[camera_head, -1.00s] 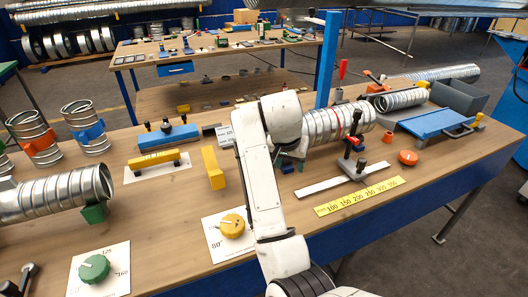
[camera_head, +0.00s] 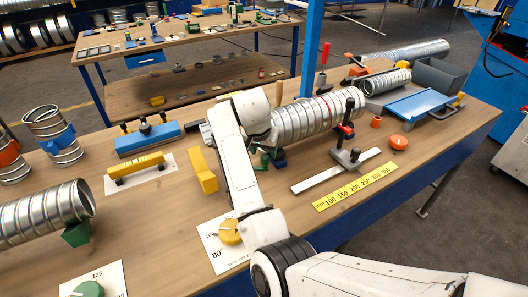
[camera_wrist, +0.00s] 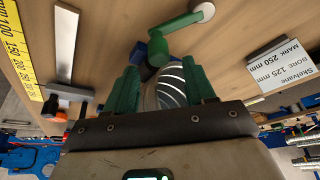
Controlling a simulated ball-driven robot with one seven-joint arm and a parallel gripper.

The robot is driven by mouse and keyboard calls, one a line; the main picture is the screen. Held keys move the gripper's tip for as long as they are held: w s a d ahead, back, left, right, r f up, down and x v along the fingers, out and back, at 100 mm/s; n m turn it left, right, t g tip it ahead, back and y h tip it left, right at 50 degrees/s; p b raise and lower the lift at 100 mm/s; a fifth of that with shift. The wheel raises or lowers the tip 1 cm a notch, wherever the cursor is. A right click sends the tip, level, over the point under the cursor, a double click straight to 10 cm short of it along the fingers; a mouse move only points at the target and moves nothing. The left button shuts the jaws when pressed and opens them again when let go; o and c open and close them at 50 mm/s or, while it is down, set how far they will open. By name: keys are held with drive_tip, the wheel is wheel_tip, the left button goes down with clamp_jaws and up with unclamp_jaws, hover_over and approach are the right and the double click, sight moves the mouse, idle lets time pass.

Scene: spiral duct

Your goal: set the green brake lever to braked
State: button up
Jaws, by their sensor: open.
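The green brake lever (camera_wrist: 180,34) shows in the wrist view, with a pale round knob at its upper right end and a hub at its lower left. It lies just beyond my open gripper (camera_wrist: 161,80), whose two green fingers stand apart with the lever outside their tips. A ribbed metal duct (camera_wrist: 170,88) shows between the fingers, farther off. In the head view, the long spiral duct (camera_head: 305,118) lies right of my white arm. Small green parts (camera_head: 262,160) show beside the arm; I cannot tell lever from fingers there.
A yellow block (camera_head: 203,172) and yellow dial (camera_head: 229,231) sit left of my arm. A label card (camera_wrist: 283,62) lies right in the wrist view.

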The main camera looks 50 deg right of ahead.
drive_tip(key=shift+x, duration=1.45)
clamp_jaws()
